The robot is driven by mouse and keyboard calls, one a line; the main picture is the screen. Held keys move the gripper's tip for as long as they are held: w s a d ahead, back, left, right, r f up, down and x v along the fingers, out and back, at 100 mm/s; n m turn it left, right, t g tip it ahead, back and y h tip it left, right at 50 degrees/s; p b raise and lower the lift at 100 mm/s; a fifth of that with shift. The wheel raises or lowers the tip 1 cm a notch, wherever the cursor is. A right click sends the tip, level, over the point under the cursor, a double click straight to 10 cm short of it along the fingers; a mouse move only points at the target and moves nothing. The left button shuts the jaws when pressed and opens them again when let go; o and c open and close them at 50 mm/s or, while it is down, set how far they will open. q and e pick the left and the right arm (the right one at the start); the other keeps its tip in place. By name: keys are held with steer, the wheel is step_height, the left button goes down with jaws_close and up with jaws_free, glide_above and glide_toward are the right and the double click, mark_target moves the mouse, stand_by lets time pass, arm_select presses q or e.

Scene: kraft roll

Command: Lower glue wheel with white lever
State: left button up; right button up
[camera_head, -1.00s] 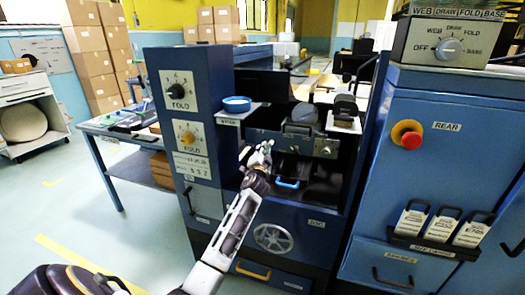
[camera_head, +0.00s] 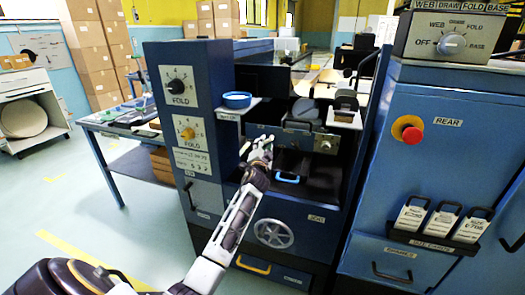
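My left gripper (camera_head: 262,150) reaches in front of the blue machine's open bay, just right of the panel with the fold dials. Its fingers are small and partly hidden by its own wrist, so I cannot tell whether they are open or shut. Inside the bay a dark grey wheel (camera_head: 305,111) sits on a grey block, to the upper right of the gripper. A white lever is not clearly made out; a pale piece at the fingertips could be part of the gripper or a lever. A blue handle (camera_head: 287,179) lies below right of the gripper. My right gripper is out of view.
A blue water dish (camera_head: 237,99) stands on a small shelf above the gripper. The dial panel (camera_head: 185,125) is close on the left. A grey handwheel (camera_head: 274,234) is low on the front. The rear cabinet (camera_head: 440,185) with a red button (camera_head: 408,130) stands right.

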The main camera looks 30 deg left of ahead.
arm_select(q)
steer(key=shift+s, duration=0.1)
steer(key=shift+v, duration=5.95)
steer(key=shift+f, duration=0.1)
